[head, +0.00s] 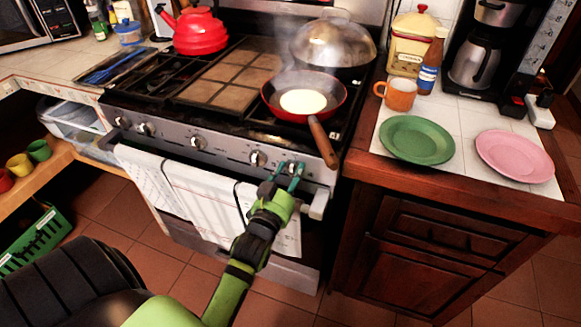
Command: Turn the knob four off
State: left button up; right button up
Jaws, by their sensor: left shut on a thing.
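The stove (225,150) has a row of round knobs along its steel front panel. My left gripper (289,168) is at the right end of this row, with its teal fingers on either side of the rightmost knob (292,169) and shut on it. The fingers partly hide that knob, so I cannot read its setting. Another knob (258,158) sits just left of the gripper, and a further knob (199,142) is farther left. My right gripper is not in view.
A red pan (270,95) with pale food steams on the stove, its wooden handle (322,143) jutting over the front edge near my gripper. White towels (205,200) hang on the oven bar. Green (417,139) and pink (515,156) plates lie on the right counter.

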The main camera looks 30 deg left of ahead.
pick_arm(q)
jog(key=shift+f, duration=0.2)
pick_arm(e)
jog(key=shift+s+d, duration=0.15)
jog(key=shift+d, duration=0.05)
pick_arm(q)
jog(key=o, duration=1.2)
jog(key=shift+c, duration=0.2)
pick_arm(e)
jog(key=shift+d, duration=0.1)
pick_arm(q)
jog(key=v, duration=1.2)
jog(key=shift+r, duration=0.15)
